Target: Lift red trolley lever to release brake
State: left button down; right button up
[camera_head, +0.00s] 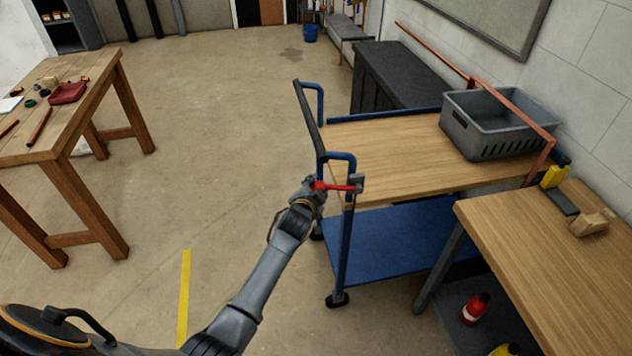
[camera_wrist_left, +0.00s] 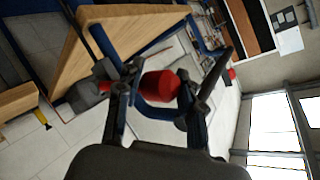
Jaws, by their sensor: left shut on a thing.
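The red trolley lever (camera_head: 337,187) sticks out to the left from a grey bracket (camera_head: 358,183) at the near left corner of the blue trolley (camera_head: 392,240). My left gripper (camera_head: 318,187) is at the lever's left end, shut on it. In the left wrist view the lever's red grip (camera_wrist_left: 160,86) sits between the two fingers of my left gripper (camera_wrist_left: 158,90). The lever looks about level in the head view. My right gripper is not in view.
A grey crate (camera_head: 497,122) stands on the trolley's wooden top, with a copper pipe (camera_head: 520,98) across it. A workbench (camera_head: 550,245) stands close at right. A wooden table (camera_head: 60,115) stands at left. The floor between is clear.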

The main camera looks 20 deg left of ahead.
aim_at(321, 184)
pick_arm(q)
jog(key=r, duration=0.1)
jog(key=p, duration=0.1)
jog(key=r, duration=0.1)
jog(key=shift+w+d+r+m+p, duration=0.35)
jog(key=shift+d+m, duration=0.05)
jog(key=shift+w+r+g+y+p, duration=0.1)
jog(key=shift+g+y+p, duration=0.2)
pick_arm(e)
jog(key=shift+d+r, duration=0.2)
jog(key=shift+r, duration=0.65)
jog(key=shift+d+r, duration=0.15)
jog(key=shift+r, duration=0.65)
pick_arm(q)
jog(key=shift+d, duration=0.1)
jog(key=c, duration=0.8)
grip_release()
jog(key=shift+d, duration=0.1)
jog(key=shift+s, duration=0.35)
jog(key=v, duration=1.1)
jog(key=shift+s+d+r, duration=0.1)
jog(key=shift+s, duration=0.05)
